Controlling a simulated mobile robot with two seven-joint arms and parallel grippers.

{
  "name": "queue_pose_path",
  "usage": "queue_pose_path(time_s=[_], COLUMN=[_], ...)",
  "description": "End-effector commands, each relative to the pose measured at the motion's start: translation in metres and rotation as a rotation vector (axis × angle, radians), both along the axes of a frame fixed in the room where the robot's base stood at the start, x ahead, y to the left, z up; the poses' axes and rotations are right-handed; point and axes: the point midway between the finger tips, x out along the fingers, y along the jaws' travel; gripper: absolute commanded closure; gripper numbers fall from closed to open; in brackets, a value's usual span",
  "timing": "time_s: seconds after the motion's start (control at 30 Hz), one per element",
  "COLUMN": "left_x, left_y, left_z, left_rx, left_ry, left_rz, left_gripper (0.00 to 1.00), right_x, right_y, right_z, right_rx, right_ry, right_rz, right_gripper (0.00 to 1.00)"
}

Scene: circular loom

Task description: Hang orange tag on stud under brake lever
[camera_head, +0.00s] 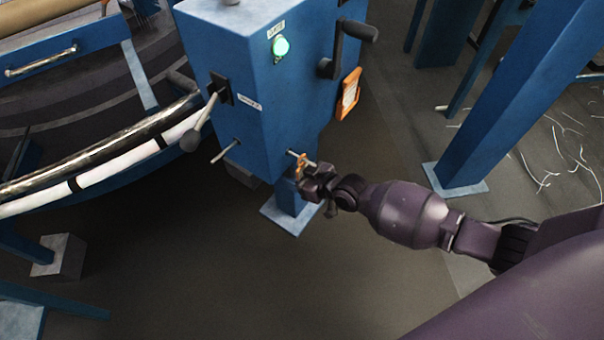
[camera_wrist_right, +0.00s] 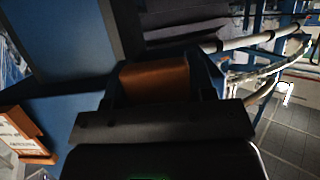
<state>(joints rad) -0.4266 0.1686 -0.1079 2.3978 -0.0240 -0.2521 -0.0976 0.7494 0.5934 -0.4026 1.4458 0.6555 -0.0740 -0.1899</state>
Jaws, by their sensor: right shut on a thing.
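The brake lever (camera_head: 199,122) is a grey handle with a knob, angled out of a black plate on the front of the blue cabinet. A short metal stud (camera_head: 225,150) sticks out below it and looks bare. A second stud (camera_head: 298,154) sticks out near the cabinet's right edge. My right gripper (camera_head: 306,180) is beside this second stud, shut on the small orange tag (camera_head: 301,162). The tag overlaps the second stud; I cannot tell whether it is around it or only in front. In the wrist view the orange tag (camera_wrist_right: 153,80) fills the space between the fingers. My left gripper is out of view.
An orange-framed card (camera_head: 348,93) hangs on the cabinet's right side, below a black crank (camera_head: 345,48). Curved loom rails (camera_head: 95,160) lie left. A blue post (camera_head: 510,100) stands right. Floor in front is clear.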

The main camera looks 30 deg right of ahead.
Motion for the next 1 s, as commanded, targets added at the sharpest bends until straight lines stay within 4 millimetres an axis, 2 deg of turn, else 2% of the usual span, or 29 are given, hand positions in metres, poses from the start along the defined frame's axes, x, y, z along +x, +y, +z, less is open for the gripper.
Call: queue_pose_path(time_s=[0.53,1.0], left_x=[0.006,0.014], left_y=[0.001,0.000], left_z=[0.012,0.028], left_rx=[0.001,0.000], left_ry=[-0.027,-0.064], left_rz=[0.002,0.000], left_gripper=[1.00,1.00], right_x=[-0.010,-0.044], right_y=[-0.006,-0.025], right_z=[0.006,0.012], right_rx=[0.000,-0.001], right_ry=[-0.002,-0.004], right_rz=[0.000,0.001], right_gripper=[0.78,0.78])
